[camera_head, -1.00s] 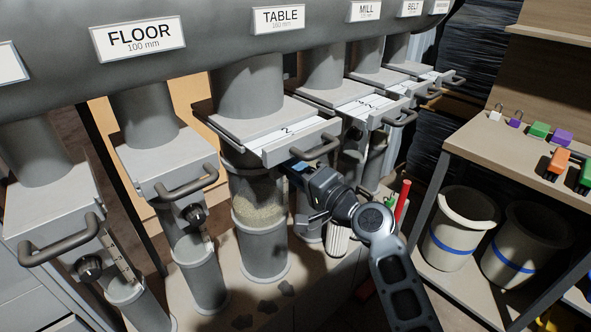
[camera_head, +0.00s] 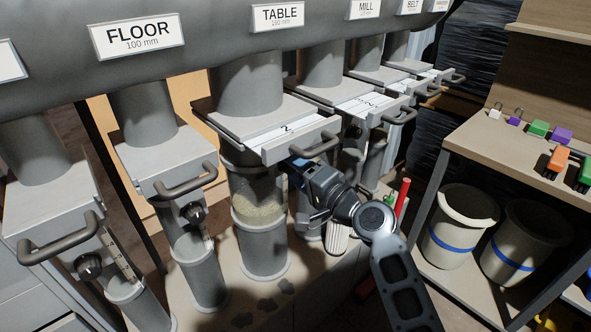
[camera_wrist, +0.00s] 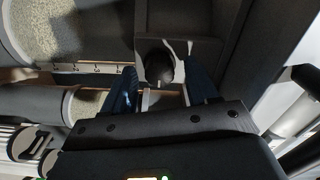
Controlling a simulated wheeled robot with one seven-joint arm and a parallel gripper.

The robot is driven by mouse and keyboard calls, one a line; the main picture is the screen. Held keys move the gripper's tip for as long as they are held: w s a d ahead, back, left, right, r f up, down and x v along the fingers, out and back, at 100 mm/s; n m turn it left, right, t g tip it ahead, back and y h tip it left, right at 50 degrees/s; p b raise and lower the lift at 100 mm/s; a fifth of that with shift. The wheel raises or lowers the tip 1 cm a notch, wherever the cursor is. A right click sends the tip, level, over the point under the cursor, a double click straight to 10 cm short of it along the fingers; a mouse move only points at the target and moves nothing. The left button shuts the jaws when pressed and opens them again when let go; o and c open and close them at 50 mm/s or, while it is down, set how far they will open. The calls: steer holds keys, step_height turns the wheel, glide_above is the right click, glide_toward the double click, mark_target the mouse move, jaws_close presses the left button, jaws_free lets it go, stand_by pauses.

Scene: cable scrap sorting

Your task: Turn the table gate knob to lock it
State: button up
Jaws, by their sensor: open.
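The table gate (camera_head: 296,136) is a grey slide with a bar handle (camera_head: 316,146), under the duct with the TABLE label (camera_head: 277,16). The gate is pulled out, with a white scale strip and the figure 2 showing. In the head view my gripper (camera_head: 298,170) is just below the gate's front, and its fingertips and the knob are hidden there. In the wrist view the dark round table gate knob (camera_wrist: 159,66) shows between the two blue fingers of my open gripper (camera_wrist: 160,88). There is room on both sides of the knob.
The floor gate (camera_head: 165,160) with its handle and knob is to the left. Other gates with handles stand close on the right. A clear cylinder with pale granules (camera_head: 256,200) hangs below the table gate. A shelf with bins (camera_head: 462,225) is at the right.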

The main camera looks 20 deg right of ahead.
steer(key=v, duration=0.7)
steer(key=shift+s+b, duration=0.25)
steer(key=shift+b, duration=0.2)
steer(key=s+f+n+g+h, duration=0.1)
steer(key=s+f+h, duration=0.1)
steer(key=s+f, duration=0.35)
steer(key=s+d+f+n+h, duration=0.1)
steer(key=s+f, duration=0.1)
steer(key=s, duration=0.6)
steer(key=s+f+n+g+h, duration=0.1)
steer(key=s+f+h, duration=0.15)
steer(key=s, duration=0.45)
steer(key=s+a+r+n, duration=0.1)
steer(key=s+r+n, duration=0.3)
steer(key=s, duration=0.7)
steer(key=s+a+r+n, duration=0.2)
steer(key=s+r+n, duration=0.1)
steer(key=s, duration=0.8)
steer(key=shift+s+a+r+n, duration=0.25)
steer(key=shift+r+n, duration=0.15)
steer(key=shift+n, duration=0.4)
